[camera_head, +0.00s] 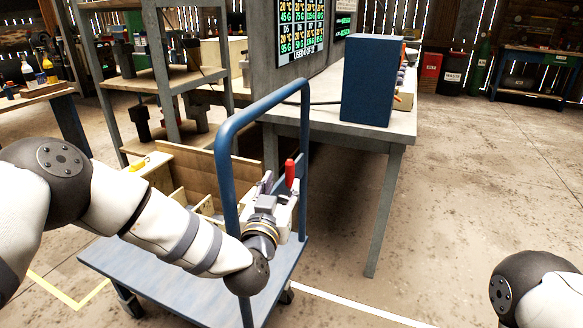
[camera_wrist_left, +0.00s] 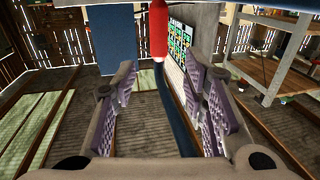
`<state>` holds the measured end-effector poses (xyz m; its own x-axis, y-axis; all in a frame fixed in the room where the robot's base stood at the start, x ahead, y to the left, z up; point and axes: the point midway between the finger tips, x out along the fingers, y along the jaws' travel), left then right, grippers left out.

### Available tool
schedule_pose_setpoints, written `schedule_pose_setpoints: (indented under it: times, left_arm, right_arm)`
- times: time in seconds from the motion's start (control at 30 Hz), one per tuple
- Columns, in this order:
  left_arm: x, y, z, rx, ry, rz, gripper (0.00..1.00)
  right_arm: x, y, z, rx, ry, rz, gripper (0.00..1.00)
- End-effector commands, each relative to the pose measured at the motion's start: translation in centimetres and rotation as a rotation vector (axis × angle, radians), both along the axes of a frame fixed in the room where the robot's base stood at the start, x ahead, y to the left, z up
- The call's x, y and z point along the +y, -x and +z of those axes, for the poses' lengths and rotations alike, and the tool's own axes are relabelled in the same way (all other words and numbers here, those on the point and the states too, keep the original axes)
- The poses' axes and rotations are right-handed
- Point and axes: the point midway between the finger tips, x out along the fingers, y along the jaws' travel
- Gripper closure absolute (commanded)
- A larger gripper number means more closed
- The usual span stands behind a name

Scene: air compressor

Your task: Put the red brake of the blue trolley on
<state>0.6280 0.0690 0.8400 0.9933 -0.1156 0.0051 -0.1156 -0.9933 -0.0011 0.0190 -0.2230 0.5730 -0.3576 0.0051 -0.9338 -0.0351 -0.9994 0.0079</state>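The blue trolley has a tall blue tubular handle (camera_head: 224,150) and a flat blue deck (camera_head: 170,285). The red brake (camera_head: 290,172) is an upright red grip beside the right post of that handle. My left gripper (camera_head: 277,188) is at the trolley handle, close to the red brake. In the left wrist view the gripper (camera_wrist_left: 160,82) is open, with its two ridged fingers apart. The red brake (camera_wrist_left: 158,30) shows between and beyond the fingertips, and no contact is visible. The blue tube (camera_wrist_left: 180,118) also runs through the gap. My right gripper is out of view.
A wooden divided box (camera_head: 180,172) sits on the trolley deck. A workbench (camera_head: 385,130) with a blue box (camera_head: 370,80) stands just behind and right of the trolley. A shelf rack (camera_head: 160,80) stands behind left. The floor at right is mostly clear.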

Motion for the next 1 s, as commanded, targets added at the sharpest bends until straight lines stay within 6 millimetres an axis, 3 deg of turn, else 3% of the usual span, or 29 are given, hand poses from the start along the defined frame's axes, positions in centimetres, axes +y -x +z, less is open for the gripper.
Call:
schedule_pose_setpoints:
  times: [0.1, 0.3, 0.43, 0.7, 0.73, 0.9, 1.0]
  left_arm:
    - [-0.4, -3.1, -0.8, 0.005, 0.002, 0.002, 0.6]
    - [-0.9, -7.4, -0.9, 0.008, 0.001, 0.0, 0.6]
    - [-1.1, -8.7, -0.6, 0.006, 0.0, 0.0, 0.6]
    - [-1.1, -9.1, -0.2, 0.004, 0.001, -0.001, 0.6]
    - [-1.1, -9.1, -0.2, 0.004, 0.001, -0.001, 0.63]
    - [-1.1, -9.1, -0.2, 0.004, 0.001, -0.001, 1.0]
    - [-1.1, -9.1, -0.2, 0.004, 0.001, -0.001, 1.0]
  right_arm:
    - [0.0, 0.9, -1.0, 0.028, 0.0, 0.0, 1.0]
    - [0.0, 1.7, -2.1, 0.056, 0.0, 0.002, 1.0]
    - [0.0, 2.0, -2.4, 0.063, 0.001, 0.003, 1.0]
    - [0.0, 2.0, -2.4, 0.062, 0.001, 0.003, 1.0]
    - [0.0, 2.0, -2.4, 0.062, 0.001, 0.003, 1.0]
    - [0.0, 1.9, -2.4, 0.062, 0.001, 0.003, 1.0]
    - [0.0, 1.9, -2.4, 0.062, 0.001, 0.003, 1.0]
